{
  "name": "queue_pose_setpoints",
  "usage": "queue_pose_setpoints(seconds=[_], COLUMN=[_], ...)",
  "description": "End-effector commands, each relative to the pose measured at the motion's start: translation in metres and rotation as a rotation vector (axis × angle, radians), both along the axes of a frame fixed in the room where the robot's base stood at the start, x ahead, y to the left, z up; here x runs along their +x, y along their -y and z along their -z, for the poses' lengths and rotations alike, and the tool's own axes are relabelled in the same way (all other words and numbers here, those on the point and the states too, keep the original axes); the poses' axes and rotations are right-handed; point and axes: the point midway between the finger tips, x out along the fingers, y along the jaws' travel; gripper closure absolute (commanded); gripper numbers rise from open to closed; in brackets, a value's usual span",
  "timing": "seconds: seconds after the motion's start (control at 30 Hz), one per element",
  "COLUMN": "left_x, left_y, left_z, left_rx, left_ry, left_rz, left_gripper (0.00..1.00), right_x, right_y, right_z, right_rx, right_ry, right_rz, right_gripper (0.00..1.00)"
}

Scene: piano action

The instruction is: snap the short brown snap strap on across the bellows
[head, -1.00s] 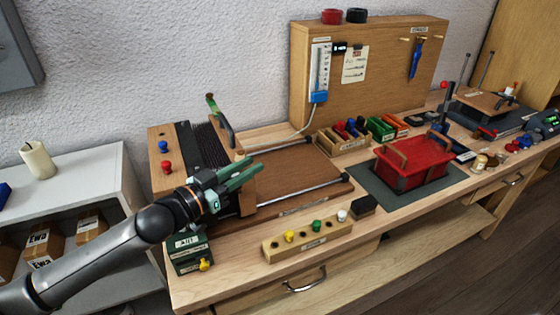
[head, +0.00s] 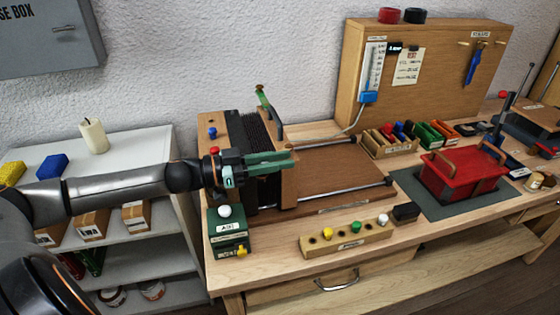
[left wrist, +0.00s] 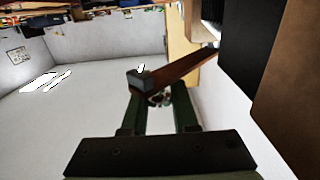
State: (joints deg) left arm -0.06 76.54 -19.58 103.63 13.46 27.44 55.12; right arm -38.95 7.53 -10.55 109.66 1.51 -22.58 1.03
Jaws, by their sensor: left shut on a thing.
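The black pleated bellows (head: 254,130) stands between two wooden boards at the left of the bench in the head view. My left gripper (head: 291,160) is level, in front of the bellows and over its right board (head: 289,187). In the left wrist view the left gripper (left wrist: 158,97) is shut on a brown strap (left wrist: 190,66), which slants across beyond its fingertips with a grey block at one end. The bellows (left wrist: 243,55) is at the right there. I cannot make out the strap in the head view. My right gripper is not in view.
A green box (head: 228,230) with a white knob stands at the front left corner. A wooden peg block (head: 345,240), a red case (head: 462,175) and small trays are farther right. The brown bed (head: 335,170) between rails is clear.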

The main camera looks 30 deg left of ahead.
Motion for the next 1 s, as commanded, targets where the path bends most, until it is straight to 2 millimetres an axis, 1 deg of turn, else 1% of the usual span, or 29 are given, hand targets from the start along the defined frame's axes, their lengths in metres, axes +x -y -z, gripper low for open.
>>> queue_pose_setpoints(seconds=[0.27,0.3,0.53,0.83,1.0], left_x=[0.0,0.0,-0.0001,-0.0006,-0.0052], left_y=[0.0,0.0,0.0001,-0.0002,-0.0046], left_z=[0.0006,0.0006,0.0006,0.0006,0.0012], left_rx=[0.001,0.001,0.001,0.001,0.003], left_ry=[-0.001,-0.001,-0.001,-0.002,-0.004], left_rz=[0.0,0.0,0.0,0.0,-0.001], left_gripper=[1.0,0.7,0.45,0.45,0.45], right_x=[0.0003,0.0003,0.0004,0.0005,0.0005], right_y=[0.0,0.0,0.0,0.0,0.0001], right_z=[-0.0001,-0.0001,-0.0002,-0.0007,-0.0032], right_rx=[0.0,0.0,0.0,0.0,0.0], right_ry=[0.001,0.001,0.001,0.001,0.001], right_rz=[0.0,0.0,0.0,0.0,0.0], right_gripper=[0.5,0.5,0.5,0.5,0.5])
